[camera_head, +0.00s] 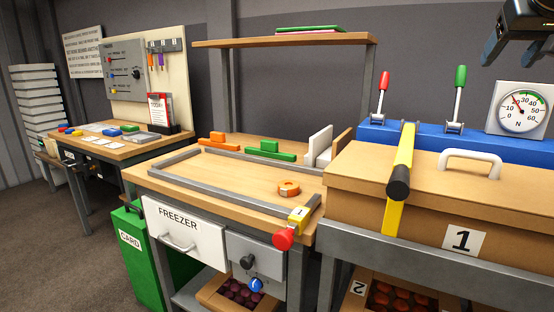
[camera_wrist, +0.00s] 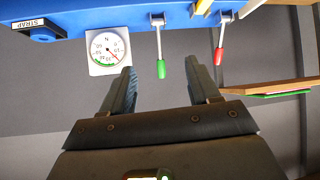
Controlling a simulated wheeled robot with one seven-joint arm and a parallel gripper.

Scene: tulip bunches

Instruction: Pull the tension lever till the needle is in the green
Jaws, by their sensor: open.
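The white dial gauge (camera_head: 518,109) stands at the right on the blue unit (camera_head: 470,143). Its red needle points up-left, near 20, apparently just short of the green arc; the dial also shows upside down in the wrist view (camera_wrist: 108,49). Two levers stand upright on the unit: a red-handled one (camera_head: 384,82) and a green-handled one (camera_head: 460,78). I cannot tell which sets tension. My gripper (camera_head: 521,52) is open and empty, high at the upper right. In the wrist view, the green handle (camera_wrist: 161,69) appears between my fingertips (camera_wrist: 160,73), with the red handle (camera_wrist: 218,57) to the right.
A cardboard box (camera_head: 360,180) labelled 1, with a white handle (camera_head: 470,160), sits before the blue unit. A yellow strap (camera_head: 403,150) with a black end crosses it. A wooden shelf (camera_head: 290,40) is left of the levers.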

